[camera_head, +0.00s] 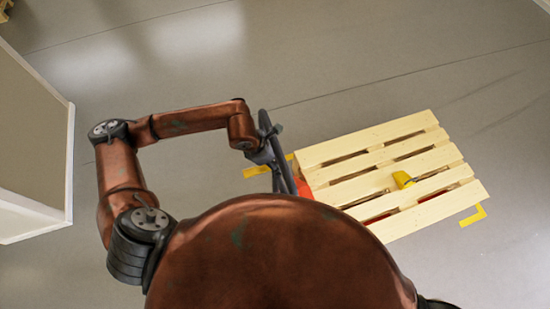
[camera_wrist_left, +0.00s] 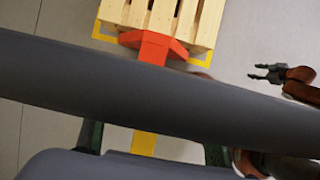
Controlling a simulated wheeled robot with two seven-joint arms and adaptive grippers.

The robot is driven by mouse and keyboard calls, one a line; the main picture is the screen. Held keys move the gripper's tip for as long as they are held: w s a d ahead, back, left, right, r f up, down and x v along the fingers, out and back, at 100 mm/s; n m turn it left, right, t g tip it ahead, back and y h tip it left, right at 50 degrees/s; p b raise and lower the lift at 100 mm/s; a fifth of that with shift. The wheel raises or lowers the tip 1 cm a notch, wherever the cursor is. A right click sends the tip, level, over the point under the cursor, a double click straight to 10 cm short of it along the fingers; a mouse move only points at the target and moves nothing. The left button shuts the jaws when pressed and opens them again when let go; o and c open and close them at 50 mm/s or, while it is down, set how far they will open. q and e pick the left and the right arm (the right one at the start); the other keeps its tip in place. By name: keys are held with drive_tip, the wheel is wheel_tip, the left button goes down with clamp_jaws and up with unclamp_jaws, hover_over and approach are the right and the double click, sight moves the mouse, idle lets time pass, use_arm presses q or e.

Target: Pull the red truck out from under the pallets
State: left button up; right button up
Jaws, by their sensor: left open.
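The red truck (camera_head: 304,189) shows as a small red part at the left end of the pallets (camera_head: 390,170), with more red between the slats. In the left wrist view its red body (camera_wrist_left: 153,48) stands at the edge of the pallets (camera_wrist_left: 165,16). A long dark grey bar (camera_wrist_left: 170,88), apparently its handle, crosses that view. Contact cannot be told. My right gripper (camera_wrist_left: 264,72) is open and empty at the right of the left wrist view.
Yellow corner marks (camera_head: 478,215) lie on the floor around the pallets. A pale wall or cabinet (camera_head: 35,140) stands at the left. The grey floor behind the pallets is clear.

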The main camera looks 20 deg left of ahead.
use_arm(q)
drive_tip(key=shift+c, duration=0.5)
clamp_jaws()
idle(0.3)
idle(0.5)
idle(0.4)
